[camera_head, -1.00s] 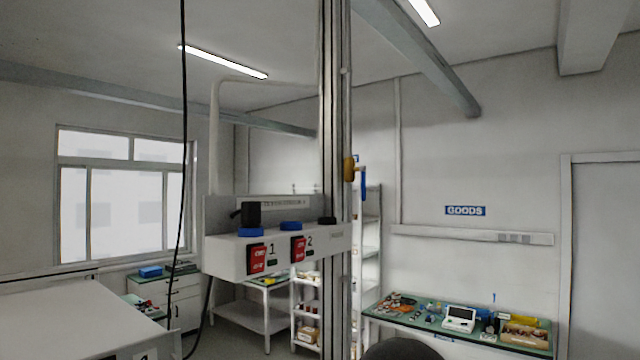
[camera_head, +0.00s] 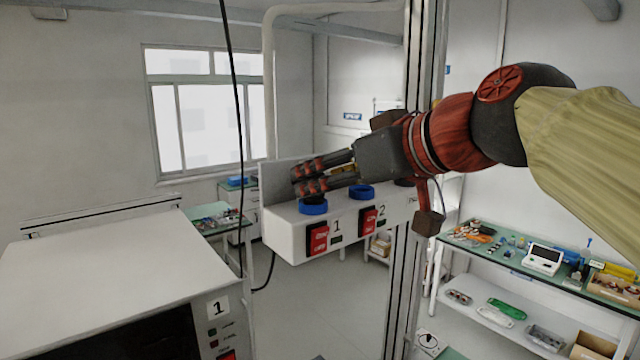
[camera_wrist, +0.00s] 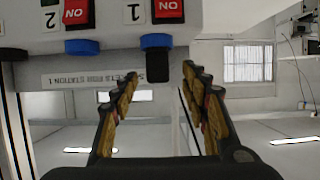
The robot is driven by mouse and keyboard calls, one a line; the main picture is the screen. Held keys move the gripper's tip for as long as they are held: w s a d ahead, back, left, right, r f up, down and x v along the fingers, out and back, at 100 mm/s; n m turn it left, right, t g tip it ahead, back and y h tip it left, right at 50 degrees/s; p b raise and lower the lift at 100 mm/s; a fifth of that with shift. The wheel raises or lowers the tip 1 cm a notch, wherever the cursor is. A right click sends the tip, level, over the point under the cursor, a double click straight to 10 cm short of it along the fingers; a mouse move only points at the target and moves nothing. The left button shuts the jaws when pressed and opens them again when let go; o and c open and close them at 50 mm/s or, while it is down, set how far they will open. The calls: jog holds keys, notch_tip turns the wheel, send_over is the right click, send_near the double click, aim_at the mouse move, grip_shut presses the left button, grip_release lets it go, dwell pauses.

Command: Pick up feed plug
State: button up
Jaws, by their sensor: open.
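The feed plug appears to be the black plug (camera_wrist: 157,68) in the blue socket ring (camera_wrist: 156,41) above number 1. The wrist view shows it upside down. In the head view the gripper hides most of the plug, and the blue ring (camera_head: 313,207) shows just below the fingers. My gripper (camera_head: 297,181) reaches in from the right, over the white socket box (camera_head: 290,238). In the wrist view my gripper (camera_wrist: 160,74) is open, with one finger on each side of the plug. Gaps show between the plug and both fingers.
A second blue socket (camera_head: 361,192) sits beside it above number 2. Red switches (camera_head: 319,238) are on the box front. A metal post (camera_head: 408,200) stands right of the box under my arm. A black cable (camera_head: 235,110) hangs at left. A white machine (camera_head: 90,260) fills the lower left.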

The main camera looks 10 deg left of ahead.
aim_at(318, 175)
jog(key=x, duration=0.2)
jog(key=p+x, duration=0.1)
jog(key=x, duration=0.1)
jog(key=shift+w+r, duration=0.25)
jog(key=shift+r, duration=0.1)
jog(key=shift+s, duration=0.1)
grip_shut()
